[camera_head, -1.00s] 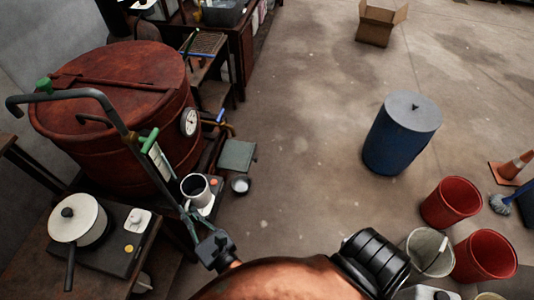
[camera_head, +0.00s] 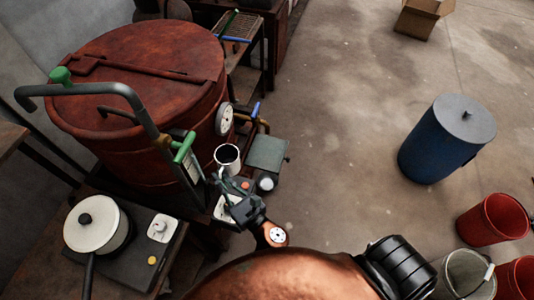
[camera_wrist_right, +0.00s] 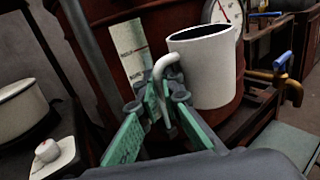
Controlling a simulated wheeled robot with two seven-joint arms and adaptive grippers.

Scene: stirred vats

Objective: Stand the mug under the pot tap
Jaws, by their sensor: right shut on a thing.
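The white mug (camera_head: 227,155) with a dark inside hangs beside the red vat (camera_head: 150,150), close to its round gauge. In the right wrist view the mug (camera_wrist_right: 204,68) looks roughly upright, with its handle between my fingers. My right gripper (camera_wrist_right: 158,102) is shut on that handle; it also shows in the head view (camera_head: 222,187). The tap, with a blue lever (camera_wrist_right: 284,60) and brass spout (camera_wrist_right: 292,90), is to the right of the mug, apart from it. My left gripper is not in view.
A grey-green plate (camera_head: 267,151) lies below and right of the tap. A bent grey bar (camera_head: 135,93) with green parts rises left of the mug. A white pan (camera_head: 97,226) stands at lower left.

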